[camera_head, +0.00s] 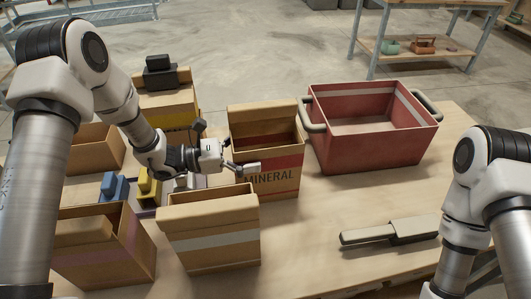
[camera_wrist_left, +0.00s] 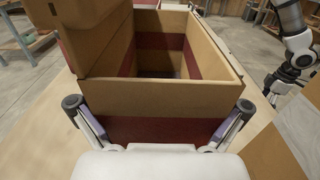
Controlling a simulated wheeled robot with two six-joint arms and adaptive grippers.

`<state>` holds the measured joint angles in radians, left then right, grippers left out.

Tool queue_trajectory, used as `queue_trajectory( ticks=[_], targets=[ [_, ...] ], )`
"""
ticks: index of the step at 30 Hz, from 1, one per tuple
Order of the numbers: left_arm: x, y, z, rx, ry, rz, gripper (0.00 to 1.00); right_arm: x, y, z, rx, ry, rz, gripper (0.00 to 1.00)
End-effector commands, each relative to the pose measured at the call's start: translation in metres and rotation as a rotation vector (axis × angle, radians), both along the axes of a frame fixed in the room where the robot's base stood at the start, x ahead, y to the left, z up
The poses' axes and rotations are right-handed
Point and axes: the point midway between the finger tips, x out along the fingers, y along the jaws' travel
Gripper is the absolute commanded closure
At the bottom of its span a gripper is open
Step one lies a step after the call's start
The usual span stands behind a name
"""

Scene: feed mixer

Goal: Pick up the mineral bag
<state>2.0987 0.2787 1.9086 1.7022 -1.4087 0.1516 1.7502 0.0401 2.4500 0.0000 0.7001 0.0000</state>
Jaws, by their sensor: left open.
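The mineral bag (camera_head: 283,183) is a tan, box-shaped bag with an open top, a dark red band and the word MINERAL, upright on the table. In the left wrist view the mineral bag (camera_wrist_left: 160,97) fills the middle, its near wall facing me and its inside visible. My left gripper (camera_head: 247,168) is at its left side in the head view. In the wrist view the left gripper (camera_wrist_left: 158,110) is open, with a finger towards each side of the near wall; contact is unclear. My right gripper (camera_wrist_left: 278,85) shows small at the upper right of the wrist view; its jaws are unclear.
A red crate with handles (camera_head: 370,160) stands right of the bag. A tan bag with a pale band (camera_head: 210,240) stands close in front. Other bags, a tray with coloured blocks, and a scoop-like tool (camera_head: 390,232) share the table. The front right middle is fairly clear.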

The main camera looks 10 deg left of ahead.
Motion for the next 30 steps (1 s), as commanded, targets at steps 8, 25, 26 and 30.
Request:
queue_trajectory(
  ticks=[8, 25, 26, 30],
  targets=[
    [0.000, 0.001, 0.000, 0.000, 0.000, 0.000, 0.60, 0.000, 0.000, -0.001, 0.000, 0.000, 0.000, 0.14],
    [0.001, 0.001, 0.019, -0.002, -0.007, 0.001, 0.81, 0.000, 0.000, -0.002, 0.000, 0.000, 0.000, 0.14],
    [0.001, 0.001, 0.023, -0.003, -0.009, 0.001, 0.81, 0.000, 0.000, -0.003, 0.000, 0.000, 0.000, 0.14],
    [0.001, 0.001, 0.053, -0.003, -0.010, 0.001, 0.81, 0.000, 0.000, -0.006, 0.000, 0.000, 0.000, 0.14]
  ],
)
